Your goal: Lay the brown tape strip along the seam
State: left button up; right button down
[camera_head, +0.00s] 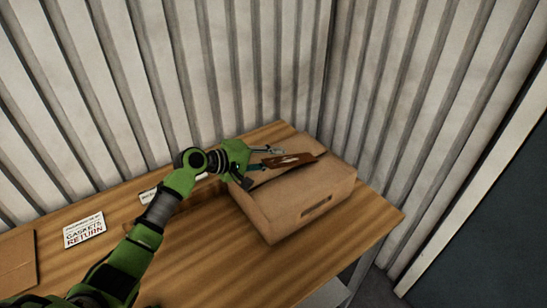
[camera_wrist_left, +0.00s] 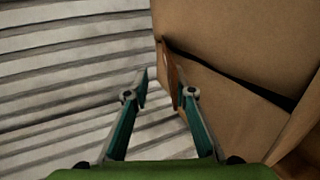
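A closed cardboard box (camera_head: 288,215) stands on the wooden table. The brown tape strip (camera_head: 290,161) is at the box's top, near its back edge, with a pale patch in its middle. In the left wrist view the strip (camera_wrist_left: 171,75) shows narrow, beside the right-hand fingertip; I cannot tell if they touch. A dark open seam (camera_wrist_left: 230,75) runs between the box flaps there. My left gripper (camera_head: 263,159) is at the box's back left. Its fingers (camera_wrist_left: 160,90) are apart, with wall visible between them. My right gripper is out of view.
A "GASKETS RETURN" label (camera_head: 84,231) lies on the table (camera_head: 190,260), with another label (camera_head: 148,196) partly behind my arm. Another cardboard piece (camera_head: 16,263) is at the left edge. Corrugated walls (camera_head: 230,70) stand close behind. Bare table lies in front of the box.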

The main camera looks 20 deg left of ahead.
pick_arm(q)
jog(key=shift+s+a, duration=0.1)
jog(key=v, duration=1.1)
jog(key=shift+s+a+r, duration=0.2)
jog(key=shift+s, duration=0.1)
jog(key=shift+f, duration=0.1)
